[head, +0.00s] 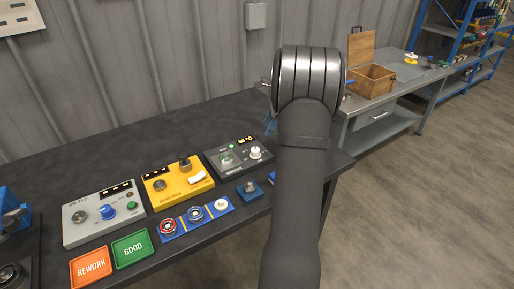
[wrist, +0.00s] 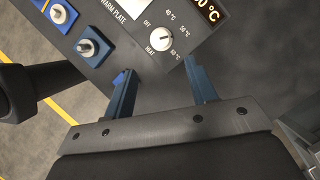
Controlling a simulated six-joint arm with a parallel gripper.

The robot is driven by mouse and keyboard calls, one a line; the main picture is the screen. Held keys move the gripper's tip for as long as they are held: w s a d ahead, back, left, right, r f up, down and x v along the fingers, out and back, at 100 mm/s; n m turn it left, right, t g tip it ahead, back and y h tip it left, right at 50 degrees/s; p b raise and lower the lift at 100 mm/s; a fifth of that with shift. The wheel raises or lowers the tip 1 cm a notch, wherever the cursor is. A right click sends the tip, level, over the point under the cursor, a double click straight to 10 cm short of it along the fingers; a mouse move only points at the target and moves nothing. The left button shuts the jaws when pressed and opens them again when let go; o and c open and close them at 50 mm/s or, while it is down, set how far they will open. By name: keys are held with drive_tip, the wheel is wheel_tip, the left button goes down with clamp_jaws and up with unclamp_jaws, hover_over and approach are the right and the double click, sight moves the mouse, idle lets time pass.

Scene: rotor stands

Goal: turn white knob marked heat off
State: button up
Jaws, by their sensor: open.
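The white knob (wrist: 159,40) sits on a dark warm plate unit with a lit display (wrist: 208,10), in the upper middle of the wrist view. Around it are the marks OFF, 40, 50 and 60 °C, with HEAT beneath. Its pointer direction is too small to tell. In the head view, the white knob (head: 255,153) is on the right of the dark warm plate unit (head: 226,171). My gripper (wrist: 159,70) is open and empty, its two blue fingers apart. The knob lies just beyond the fingertips, between their lines. In the head view my arm hides the gripper.
A yellow unit (head: 160,200) and a grey unit (head: 75,235) stand left of the warm plate. A blue block with a grey post (wrist: 88,47) is close to my left finger in the wrist view. Orange and green trays (head: 131,262) lie at the front left.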

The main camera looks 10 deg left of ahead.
sight(256, 149)
drive_tip(key=x, duration=1.1)
drive_tip(key=shift+f, duration=0.1)
drive_tip(key=c, duration=1)
